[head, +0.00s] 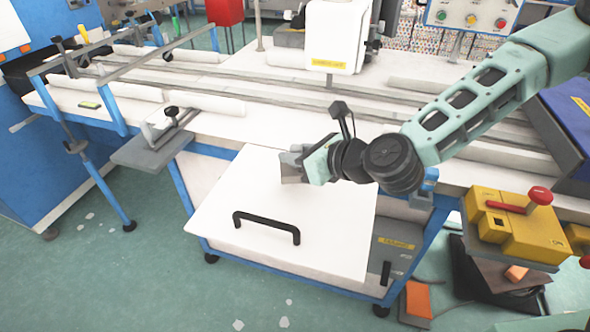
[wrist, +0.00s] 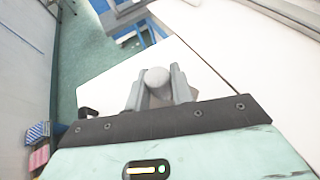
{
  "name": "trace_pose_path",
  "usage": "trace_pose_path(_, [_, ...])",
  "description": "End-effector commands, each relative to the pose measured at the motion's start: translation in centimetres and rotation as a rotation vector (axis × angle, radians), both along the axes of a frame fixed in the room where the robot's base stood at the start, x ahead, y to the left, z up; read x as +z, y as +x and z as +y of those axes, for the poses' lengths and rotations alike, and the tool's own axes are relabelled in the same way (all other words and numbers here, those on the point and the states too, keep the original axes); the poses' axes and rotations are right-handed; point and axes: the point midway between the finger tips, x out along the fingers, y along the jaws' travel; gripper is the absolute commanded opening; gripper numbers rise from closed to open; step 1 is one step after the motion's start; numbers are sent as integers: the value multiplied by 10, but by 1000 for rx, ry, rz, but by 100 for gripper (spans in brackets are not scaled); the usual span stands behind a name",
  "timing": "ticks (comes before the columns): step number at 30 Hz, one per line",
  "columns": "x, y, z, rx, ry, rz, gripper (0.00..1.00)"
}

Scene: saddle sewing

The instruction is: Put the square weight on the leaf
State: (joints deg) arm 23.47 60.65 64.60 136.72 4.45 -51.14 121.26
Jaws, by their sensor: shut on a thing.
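My gripper (head: 292,168) is shut on a pale grey piece with a rounded top (wrist: 157,82), which sits between the two fingers in the wrist view. It appears to be the knob of the square weight; its base is mostly hidden by the fingers. In the head view a small grey block shape (head: 289,170) shows at the fingertips. The gripper is over the back part of a white flat panel (head: 250,195) with a black handle, which looks like the leaf. I cannot tell whether the weight touches the panel. The panel also shows in the wrist view (wrist: 115,85).
The black handle (head: 266,227) stands up near the panel's front edge. A long white worktable (head: 225,125) with rails lies behind. A small grey shelf (head: 152,150) juts out at left. A yellow box with a red lever (head: 515,222) stands at right. The panel's front left is clear.

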Motion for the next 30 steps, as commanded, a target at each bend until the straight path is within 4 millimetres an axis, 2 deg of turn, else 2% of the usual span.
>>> trace_pose_path(10, [-35,0,1,2,1,-1,0])
trace_pose_path(22, [-41,0,1,1,2,-2,0])
trace_pose_path(23, [-41,0,0,1,0,0,29])
trace_pose_path(24, [-41,0,0,0,-1,-1,40])
trace_pose_path(25, [-41,0,0,1,0,0,45])
trace_pose_path(30, [-41,0,0,1,0,0,45])
